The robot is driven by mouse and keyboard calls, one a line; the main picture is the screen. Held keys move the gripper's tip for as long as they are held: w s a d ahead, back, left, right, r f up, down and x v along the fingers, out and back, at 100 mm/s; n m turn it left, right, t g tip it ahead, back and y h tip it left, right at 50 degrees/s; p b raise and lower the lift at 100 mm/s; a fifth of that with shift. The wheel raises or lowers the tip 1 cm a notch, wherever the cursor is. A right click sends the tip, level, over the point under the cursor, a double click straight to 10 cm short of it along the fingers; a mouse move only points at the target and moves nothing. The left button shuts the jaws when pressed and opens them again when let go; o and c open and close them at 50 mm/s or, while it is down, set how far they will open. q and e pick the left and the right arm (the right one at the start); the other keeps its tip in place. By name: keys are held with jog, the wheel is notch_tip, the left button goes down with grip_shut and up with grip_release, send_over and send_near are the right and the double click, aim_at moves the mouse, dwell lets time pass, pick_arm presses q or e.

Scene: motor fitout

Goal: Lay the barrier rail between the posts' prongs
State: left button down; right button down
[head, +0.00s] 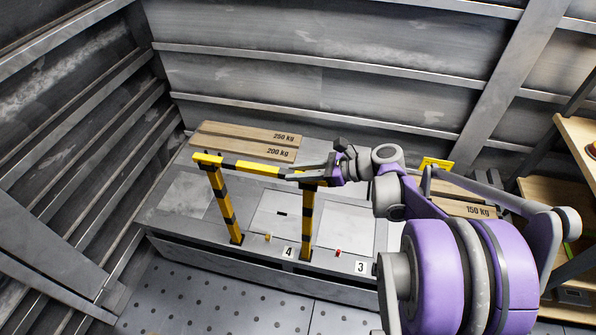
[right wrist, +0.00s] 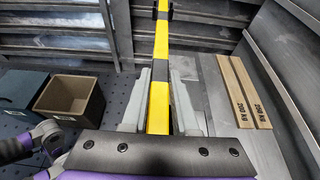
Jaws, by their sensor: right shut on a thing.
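The yellow-and-black barrier rail (head: 250,167) runs near level across the tops of the left post (head: 224,205) and the nearer right post (head: 306,228). My right gripper (head: 292,177) is shut on the rail beside the right post's top, which it partly hides. In the right wrist view the rail (right wrist: 159,105) lies lengthwise between the two grey fingers (right wrist: 158,85). The rail's far end reaches dark prong-like parts at the top of that view. I cannot tell whether the rail rests in the prongs.
Boards marked 250 kg and 200 kg (head: 245,142) lie behind the posts, and a 150 kg board (head: 466,208) lies to the right. A yellow piece (head: 436,163) stands behind my arm. A brown open box (right wrist: 70,97) is at left in the wrist view. Ribbed walls enclose the back.

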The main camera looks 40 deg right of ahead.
jog(key=c, duration=0.6)
grip_release()
jog(key=p+v, duration=0.1)
jog(key=v, duration=1)
jog(key=shift+a, duration=0.15)
